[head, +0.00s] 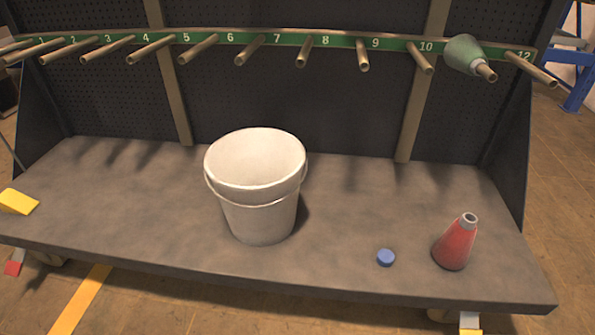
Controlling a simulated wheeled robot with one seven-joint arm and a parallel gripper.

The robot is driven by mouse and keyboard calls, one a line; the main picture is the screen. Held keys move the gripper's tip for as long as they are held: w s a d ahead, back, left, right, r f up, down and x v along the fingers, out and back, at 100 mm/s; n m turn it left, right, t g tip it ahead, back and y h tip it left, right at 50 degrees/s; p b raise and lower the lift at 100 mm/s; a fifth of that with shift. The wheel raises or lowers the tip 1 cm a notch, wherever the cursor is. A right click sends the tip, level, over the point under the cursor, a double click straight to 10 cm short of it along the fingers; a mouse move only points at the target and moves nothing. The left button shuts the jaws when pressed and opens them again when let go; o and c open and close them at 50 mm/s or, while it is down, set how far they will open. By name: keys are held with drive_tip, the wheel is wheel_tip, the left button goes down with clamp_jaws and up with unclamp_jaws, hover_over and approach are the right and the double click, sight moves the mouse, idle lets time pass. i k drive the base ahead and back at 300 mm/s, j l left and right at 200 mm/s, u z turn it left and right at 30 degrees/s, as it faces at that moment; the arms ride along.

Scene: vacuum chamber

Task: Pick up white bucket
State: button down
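A white bucket (259,220) stands upright on the grey bench top (130,205), near the middle of the bench. Its open mouth faces up and its inside looks empty. A thin handle hangs down around its upper outside, below the rim. My gripper is not in the head view, so its state and its place relative to the bucket are hidden.
A blue cap (386,257) and a red cone (456,243) stand right of the bucket near the front edge. A yellow block (18,201) lies at the left end. Numbered pegs stick out above from a green rail (265,40); a green cone (464,54) hangs on one.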

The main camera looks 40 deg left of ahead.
sight(255, 174)
drive_tip(key=u, duration=2.05)
drive_tip(key=i+l+u, duration=0.1)
drive_tip(key=i+u, duration=0.2)
drive_tip(key=i, duration=0.55)
